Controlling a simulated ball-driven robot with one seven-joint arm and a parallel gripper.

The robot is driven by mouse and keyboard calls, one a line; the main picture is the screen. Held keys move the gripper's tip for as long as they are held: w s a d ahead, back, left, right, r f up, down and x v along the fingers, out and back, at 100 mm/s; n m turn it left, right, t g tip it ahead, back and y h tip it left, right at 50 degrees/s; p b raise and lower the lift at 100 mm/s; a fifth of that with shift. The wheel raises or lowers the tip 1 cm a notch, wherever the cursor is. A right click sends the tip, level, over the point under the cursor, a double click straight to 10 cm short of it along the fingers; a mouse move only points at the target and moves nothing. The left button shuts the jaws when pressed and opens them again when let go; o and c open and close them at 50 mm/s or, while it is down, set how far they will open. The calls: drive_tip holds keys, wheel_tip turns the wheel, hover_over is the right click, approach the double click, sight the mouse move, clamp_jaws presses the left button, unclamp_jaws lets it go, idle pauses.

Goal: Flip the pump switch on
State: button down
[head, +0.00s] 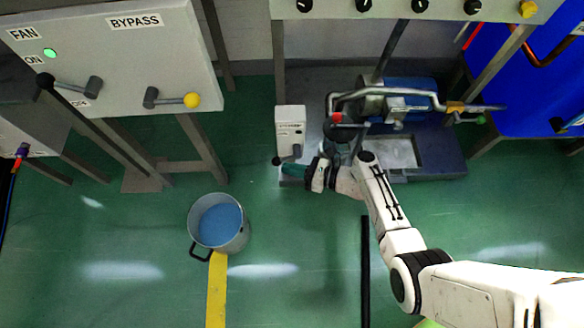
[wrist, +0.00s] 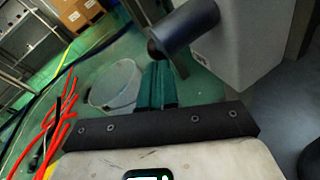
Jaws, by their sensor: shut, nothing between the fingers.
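A small pale switch box (head: 290,125) on a post stands at the middle of the head view, left of the blue pump. Its dark lever (head: 287,158) sticks out low on its front. My gripper (head: 285,167) has green fingers and is shut and empty, close by the lever's lower side. In the wrist view the dark lever (wrist: 185,30) reaches left from the grey box (wrist: 245,40), just above and right of my green fingertips (wrist: 157,75). I cannot tell whether they touch. The switch's lettering is too small to read.
A large panel (head: 120,55) marked FAN and BYPASS stands at left. A bucket (head: 240,238) of blue liquid stands on the floor left of my gripper. The blue pump (head: 410,95) with metal pipes lies to the right. The green floor in front is largely clear.

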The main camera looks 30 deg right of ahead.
drive_tip(key=shift+w+a+r+t+y+b, duration=0.15)
drive_tip(key=shift+a+t+y+b, duration=0.1)
drive_tip(key=shift+t+y+b, duration=0.25)
drive_tip(key=shift+a+r, duration=0.1)
drive_tip(key=shift+a, duration=0.05)
drive_tip(key=shift+w+a+r, duration=0.25)
drive_tip(key=shift+a+r, duration=0.05)
drive_tip(key=shift+a, duration=0.05)
drive_tip(key=shift+w+a+r+m+t+y+p, duration=0.1)
drive_tip(key=shift+a+r+m+t+y+p, duration=0.1)
drive_tip(key=shift+r, duration=0.25)
drive_tip(key=shift+w+a+r+m+t+y+p, duration=0.15)
drive_tip(key=shift+r+t+p, duration=0.1)
drive_tip(key=shift+r, duration=0.15)
drive_tip(key=shift+w+a+r+m+t+y+p, duration=0.1)
drive_tip(key=shift+a+r+t+p, duration=0.1)
drive_tip(key=shift+r, duration=0.4)
idle(0.4)
idle(1.4)
